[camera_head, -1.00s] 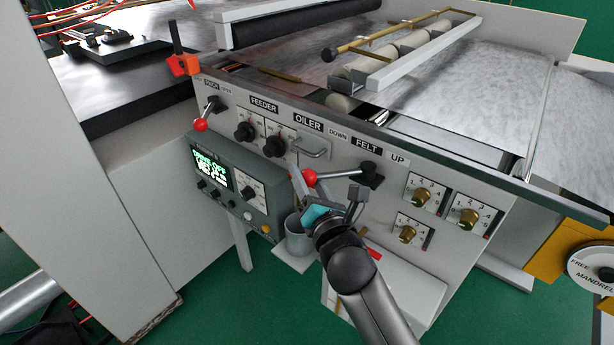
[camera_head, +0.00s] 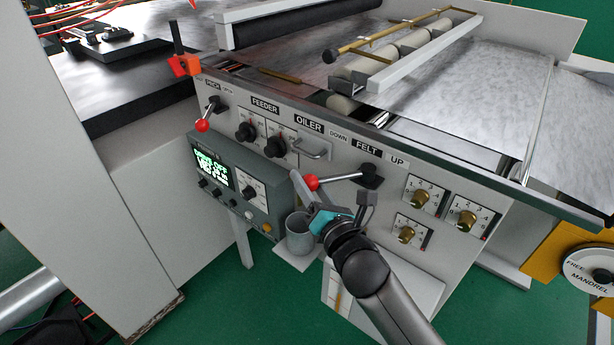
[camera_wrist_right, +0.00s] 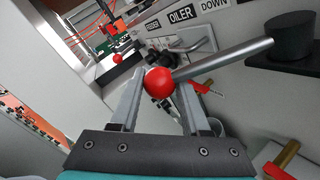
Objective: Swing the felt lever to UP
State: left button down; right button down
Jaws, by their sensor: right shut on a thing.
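The felt lever (camera_head: 345,179) is a metal rod on a black pivot (camera_head: 370,174) under the FELT label. It points left from the pivot, toward the DOWN side, and dips slightly to its red ball knob (camera_head: 311,183). The UP label (camera_head: 398,160) is right of FELT. My right gripper (camera_head: 306,187) is shut on the red knob. In the right wrist view the knob (camera_wrist_right: 160,82) sits between its two grey fingers, with the rod (camera_wrist_right: 225,60) running off to the right. My left gripper is not in view.
A grey display box (camera_head: 235,185) and a cup (camera_head: 299,234) stand left of the gripper. The oiler handle (camera_head: 314,151) is above it. Another red-knobbed lever (camera_head: 203,125) is at far left. Brass dials (camera_head: 420,197) lie right of the pivot.

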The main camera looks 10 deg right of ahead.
jog(key=s+n+y+p, duration=0.1)
jog(key=r+n+y+p, duration=0.1)
jog(key=shift+s+d+g+y, duration=0.25)
jog(key=shift+s+g+y, duration=0.05)
jog(key=shift+s+g, duration=0.1)
jog(key=shift+s+d+n+g+y+p, duration=0.25)
jog(key=shift+s+n+y, duration=0.35)
jog(key=shift+y, duration=0.3)
jog(key=n+g+y+b, duration=0.3)
jog(key=n+g+y, duration=0.3)
jog(key=g+y, duration=0.1)
send_near(313, 187)
jog(key=s+a, duration=0.2)
jog(key=s, duration=0.1)
jog(key=shift+s+d+f+t, duration=0.15)
jog(key=shift+s+d+t, duration=0.1)
jog(key=shift+d, duration=0.5)
jog(key=shift+s+d+f+t, duration=0.15)
jog(key=shift+s+d+t, duration=0.05)
jog(key=shift+d, duration=0.5)
jog(key=c, duration=0.6)
grip_release()
jog(key=shift+o, duration=0.8)
